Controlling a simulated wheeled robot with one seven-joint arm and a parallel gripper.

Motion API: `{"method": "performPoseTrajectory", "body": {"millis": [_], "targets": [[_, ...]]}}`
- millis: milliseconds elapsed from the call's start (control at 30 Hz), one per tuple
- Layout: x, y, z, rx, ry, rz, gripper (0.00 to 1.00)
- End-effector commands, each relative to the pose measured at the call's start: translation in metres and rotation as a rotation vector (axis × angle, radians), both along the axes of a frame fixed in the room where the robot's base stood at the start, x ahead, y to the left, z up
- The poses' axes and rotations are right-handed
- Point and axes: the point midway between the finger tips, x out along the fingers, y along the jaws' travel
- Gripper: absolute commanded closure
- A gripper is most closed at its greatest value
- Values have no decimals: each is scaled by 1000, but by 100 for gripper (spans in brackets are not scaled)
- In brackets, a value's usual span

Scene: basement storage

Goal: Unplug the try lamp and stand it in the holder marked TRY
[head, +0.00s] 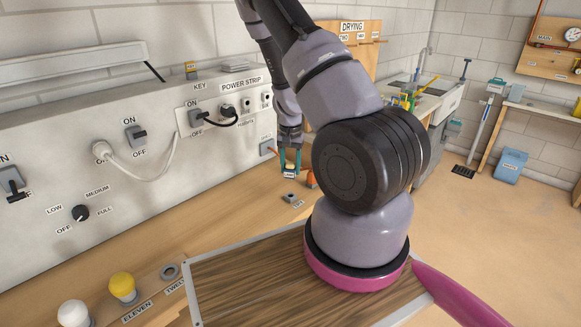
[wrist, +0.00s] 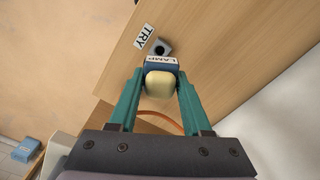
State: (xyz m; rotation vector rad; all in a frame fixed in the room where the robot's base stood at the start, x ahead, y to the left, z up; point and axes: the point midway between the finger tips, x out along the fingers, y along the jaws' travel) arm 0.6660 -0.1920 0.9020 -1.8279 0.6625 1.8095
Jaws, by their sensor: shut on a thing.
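The try lamp has a cream bulb (wrist: 160,84) and a blue base with a LAMP label (wrist: 162,62). My gripper (wrist: 160,88) is shut on the lamp, one teal finger on each side of the bulb. In the head view my gripper (head: 291,165) holds the lamp (head: 289,172) above the wooden bench. The grey TRY holder (head: 290,198) is on the bench in front of it, its opening empty; in the wrist view the holder (wrist: 160,47) is just beyond the lamp's base, by its TRY label (wrist: 145,36). Whether the lamp touches anything is unclear.
An orange cord (wrist: 165,119) runs behind the lamp in the wrist view. A small orange object (head: 311,180) stands right of my gripper. The power strip (head: 230,107) is on the wall panel behind. A yellow bulb (head: 122,286) and a white bulb (head: 73,313) stand front left.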

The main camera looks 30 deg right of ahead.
Motion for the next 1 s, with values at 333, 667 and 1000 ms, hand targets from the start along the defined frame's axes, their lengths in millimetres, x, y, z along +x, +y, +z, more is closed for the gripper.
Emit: {"method": "performPoseTrajectory", "body": {"millis": [333,667,1000], "targets": [[0,-1,-35,0,1,0,100],[0,0,-52,0,1,-1,100],[0,0,-53,0,1,0,100]]}}
